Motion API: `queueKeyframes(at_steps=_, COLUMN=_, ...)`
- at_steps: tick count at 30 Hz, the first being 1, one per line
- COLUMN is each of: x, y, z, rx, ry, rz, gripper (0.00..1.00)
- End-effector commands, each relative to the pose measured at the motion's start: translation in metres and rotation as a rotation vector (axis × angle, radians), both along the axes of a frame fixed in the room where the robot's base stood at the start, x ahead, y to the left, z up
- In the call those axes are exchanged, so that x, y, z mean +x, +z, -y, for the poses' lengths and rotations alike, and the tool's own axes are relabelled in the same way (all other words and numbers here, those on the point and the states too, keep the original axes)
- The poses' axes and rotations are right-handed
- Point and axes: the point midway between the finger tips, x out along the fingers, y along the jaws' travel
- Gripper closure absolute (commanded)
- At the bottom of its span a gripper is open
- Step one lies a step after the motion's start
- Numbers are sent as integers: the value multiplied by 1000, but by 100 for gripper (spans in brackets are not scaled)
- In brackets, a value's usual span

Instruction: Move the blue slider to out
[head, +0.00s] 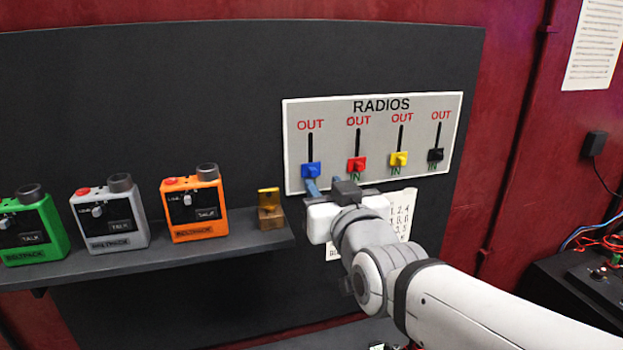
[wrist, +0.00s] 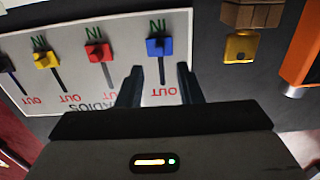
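The RADIOS panel (head: 335,112) is a white board with slots for blue, red, yellow and black sliders. The blue slider (head: 311,170) is the leftmost in the head view and sits at the bottom of its slot, away from the red OUT label above. In the wrist view, which is upside down, the blue slider (wrist: 159,47) is at the IN end. My gripper (head: 323,183) is just below and in front of it. In the wrist view my gripper (wrist: 160,68) is open and empty, its fingers on either side of the blue slot. Contact with the slider is not visible.
The red slider (head: 356,164), yellow slider (head: 398,159) and black slider (head: 435,155) are also at their IN ends. A shelf (head: 190,252) at left carries green, grey and orange beltpacks and a small yellow-and-brown block (head: 270,208). The dark board above the panel is clear.

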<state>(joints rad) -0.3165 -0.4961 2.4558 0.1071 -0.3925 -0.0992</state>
Motion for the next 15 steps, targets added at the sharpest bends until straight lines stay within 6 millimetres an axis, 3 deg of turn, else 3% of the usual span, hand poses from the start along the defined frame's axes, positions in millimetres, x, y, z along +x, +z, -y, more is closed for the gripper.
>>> queueKeyframes(at_steps=6, x=30, y=0, z=-9, rx=-1, ry=1, rz=-4, gripper=67)
queueKeyframes(at_steps=15, x=46, y=0, z=-14, rx=-1, ry=2, rz=-2, gripper=67)
